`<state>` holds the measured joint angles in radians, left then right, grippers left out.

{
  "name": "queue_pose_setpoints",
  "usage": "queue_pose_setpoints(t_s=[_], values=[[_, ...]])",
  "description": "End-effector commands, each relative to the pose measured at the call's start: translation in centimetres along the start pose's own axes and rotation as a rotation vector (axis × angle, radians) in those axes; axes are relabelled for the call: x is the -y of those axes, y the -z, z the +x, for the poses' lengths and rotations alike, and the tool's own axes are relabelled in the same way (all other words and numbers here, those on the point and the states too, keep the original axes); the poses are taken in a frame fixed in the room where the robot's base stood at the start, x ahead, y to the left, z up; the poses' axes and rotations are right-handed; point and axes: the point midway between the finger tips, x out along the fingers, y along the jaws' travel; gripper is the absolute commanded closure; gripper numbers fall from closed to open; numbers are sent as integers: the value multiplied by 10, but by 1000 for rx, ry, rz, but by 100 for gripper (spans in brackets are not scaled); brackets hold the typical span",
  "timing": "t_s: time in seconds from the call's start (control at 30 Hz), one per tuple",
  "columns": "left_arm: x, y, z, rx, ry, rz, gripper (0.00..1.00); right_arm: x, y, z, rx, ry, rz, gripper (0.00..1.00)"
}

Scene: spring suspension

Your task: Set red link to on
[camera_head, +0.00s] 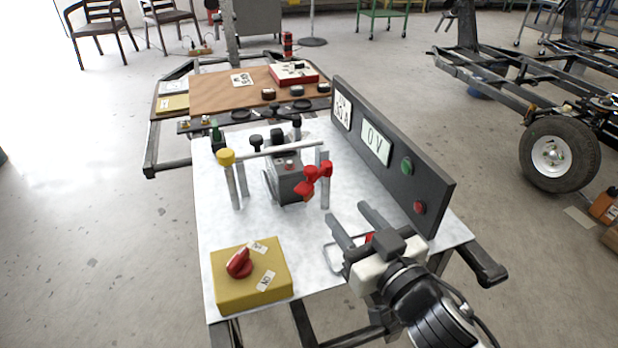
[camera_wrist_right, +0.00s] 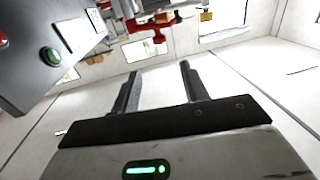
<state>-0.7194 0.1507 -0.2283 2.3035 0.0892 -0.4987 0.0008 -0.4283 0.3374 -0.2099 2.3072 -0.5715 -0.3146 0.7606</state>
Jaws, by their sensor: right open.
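A yellow box (camera_head: 250,298) sits at the near left corner of the white-topped table. A red rotary handle (camera_head: 238,262) on its top lies diagonally, its upper end towards a small white label (camera_head: 257,247). A second label (camera_head: 267,281) is below and right; I cannot read either surely. Red clamp-like parts (camera_head: 314,178) also show on the grey mechanism, further back. My right gripper (camera_head: 354,217) is open and empty over the table's near right side, apart from the yellow box. Its open fingers show in the right wrist view (camera_wrist_right: 158,85). My left gripper is out of view.
A dark panel (camera_head: 440,190) with a display, a green button (camera_head: 407,166) and a red button (camera_head: 419,207) stands close right of my right gripper. A grey mechanism (camera_head: 290,185) with upright posts and a yellow knob (camera_head: 226,157) stands mid-table. The near middle tabletop is mostly clear.

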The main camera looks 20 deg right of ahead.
Motion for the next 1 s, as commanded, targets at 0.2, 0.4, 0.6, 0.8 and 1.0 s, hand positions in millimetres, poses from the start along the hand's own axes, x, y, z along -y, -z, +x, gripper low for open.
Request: queue_pose_setpoints(t_s=[0.2,0.4,0.6,0.8,1.0], values=[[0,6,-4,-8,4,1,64,-1,3,42,-2,0,-3,55],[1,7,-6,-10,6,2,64,-1,2,84,1,-1,-2,55],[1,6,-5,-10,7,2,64,-1,1,122,2,-2,-2,55],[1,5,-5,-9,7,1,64,-1,0,143,4,-2,0,55],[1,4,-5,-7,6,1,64,0,-1,147,6,-1,0,55]])
